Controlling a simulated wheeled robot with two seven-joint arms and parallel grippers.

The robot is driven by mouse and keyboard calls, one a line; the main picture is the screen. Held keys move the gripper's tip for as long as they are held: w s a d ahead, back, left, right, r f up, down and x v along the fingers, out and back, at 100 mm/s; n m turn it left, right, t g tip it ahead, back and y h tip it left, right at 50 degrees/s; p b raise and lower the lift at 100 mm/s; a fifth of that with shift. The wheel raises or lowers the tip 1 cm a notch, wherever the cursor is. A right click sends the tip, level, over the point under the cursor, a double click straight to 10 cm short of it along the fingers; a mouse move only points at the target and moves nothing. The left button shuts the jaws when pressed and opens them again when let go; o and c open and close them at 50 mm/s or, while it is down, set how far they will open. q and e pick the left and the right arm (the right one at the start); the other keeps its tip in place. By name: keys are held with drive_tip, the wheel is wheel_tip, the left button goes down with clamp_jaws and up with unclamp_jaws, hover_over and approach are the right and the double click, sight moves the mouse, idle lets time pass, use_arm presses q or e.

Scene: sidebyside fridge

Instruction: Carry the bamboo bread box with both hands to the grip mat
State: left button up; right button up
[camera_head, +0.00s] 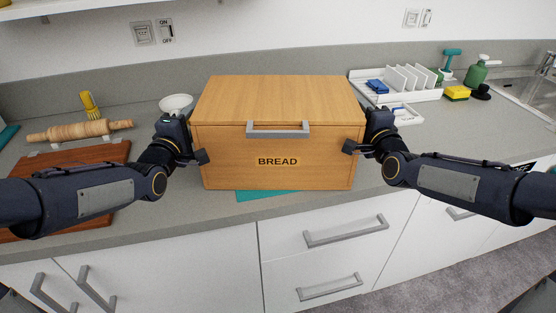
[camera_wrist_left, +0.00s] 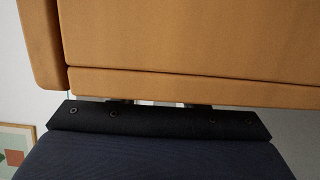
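The bamboo bread box (camera_head: 278,145), labelled BREAD with a grey front handle (camera_head: 278,130), is level and closed at the middle of the head view. Its front fills the upper left wrist view (camera_wrist_left: 190,40). The teal grip mat (camera_head: 268,196) shows as a strip below the box's front edge; the rest is hidden. I cannot tell whether the box touches it. My left gripper (camera_head: 198,155) is at the box's left side and my right gripper (camera_head: 352,147) at its right side, each with a dark finger at the front corner. Their other fingers are hidden.
A white dish rack (camera_head: 400,82), a yellow sponge (camera_head: 457,93) and a green soap bottle (camera_head: 476,72) are right. Counter is clear front right.

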drive_tip(key=shift+s, duration=0.1)
use_arm(q)
drive_tip(key=v, duration=0.8)
drive_tip(key=shift+s, duration=0.4)
use_arm(e)
drive_tip(key=s+d, duration=0.2)
drive_tip(key=s, duration=0.9)
drive_tip(key=shift+s+d, duration=0.15)
drive_tip(key=shift+s, duration=0.2)
